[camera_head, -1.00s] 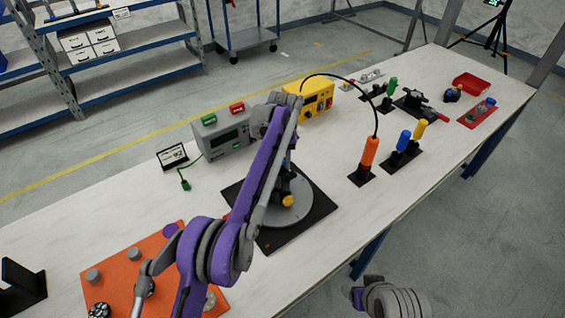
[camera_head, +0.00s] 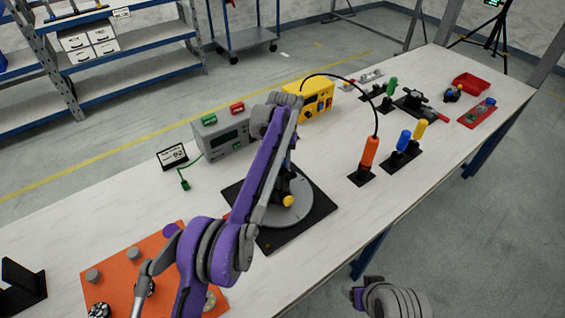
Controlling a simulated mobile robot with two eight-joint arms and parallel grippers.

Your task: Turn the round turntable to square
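The round grey turntable (camera_head: 300,209) sits on a black square base plate (camera_head: 319,215) near the middle of the bench. A yellow knob (camera_head: 286,201) shows on the turntable's upper side. My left arm reaches over the turntable and covers its left part. My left gripper is hidden behind its own arm links, so its fingers and any hold on the turntable cannot be seen. My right gripper (camera_head: 358,296) shows only in small part at the bottom edge, in front of the bench and away from the turntable. Its fingers are not clear.
Behind the turntable stand a grey meter box (camera_head: 222,135) and a yellow box (camera_head: 308,99). An orange-handled tool (camera_head: 369,153) with a black cable stands to the right. An orange board (camera_head: 125,275) lies at the front left.

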